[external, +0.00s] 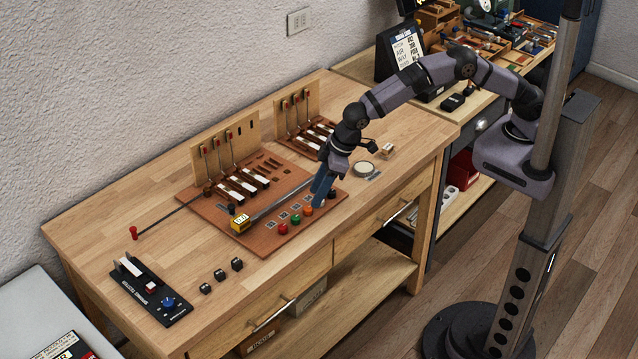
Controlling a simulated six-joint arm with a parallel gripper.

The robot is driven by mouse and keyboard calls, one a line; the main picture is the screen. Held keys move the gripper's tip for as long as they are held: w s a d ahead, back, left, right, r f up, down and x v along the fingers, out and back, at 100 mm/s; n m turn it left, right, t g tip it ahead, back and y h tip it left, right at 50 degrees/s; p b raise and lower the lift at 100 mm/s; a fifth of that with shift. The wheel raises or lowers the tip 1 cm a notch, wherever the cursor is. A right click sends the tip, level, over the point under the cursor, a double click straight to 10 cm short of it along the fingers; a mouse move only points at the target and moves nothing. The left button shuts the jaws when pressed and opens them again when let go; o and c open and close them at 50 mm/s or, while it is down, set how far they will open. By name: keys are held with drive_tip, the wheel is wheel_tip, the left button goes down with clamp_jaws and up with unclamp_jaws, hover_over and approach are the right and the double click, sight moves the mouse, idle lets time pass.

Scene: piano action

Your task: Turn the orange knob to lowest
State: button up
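The orange knob (307,210) sits near the front edge of the reddish-brown board (262,243) on the wooden bench. It is in a row with a red knob (283,229) and a green knob (296,219) to its left. My gripper (320,199) points down over the right end of this row, just right of and above the orange knob. I cannot tell whether it touches a knob. The fingers are small and overlap in this view, so the gap between them is unclear. The orange knob's pointer and scale are too small to read.
Upright piano-action models (225,150) stand behind. A round pale disc (365,168) lies to the right.

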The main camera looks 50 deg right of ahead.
sight(309, 208)
drive_tip(key=shift+p+x, duration=0.75)
drive_tip(key=shift+x, duration=1.55)
clamp_jaws()
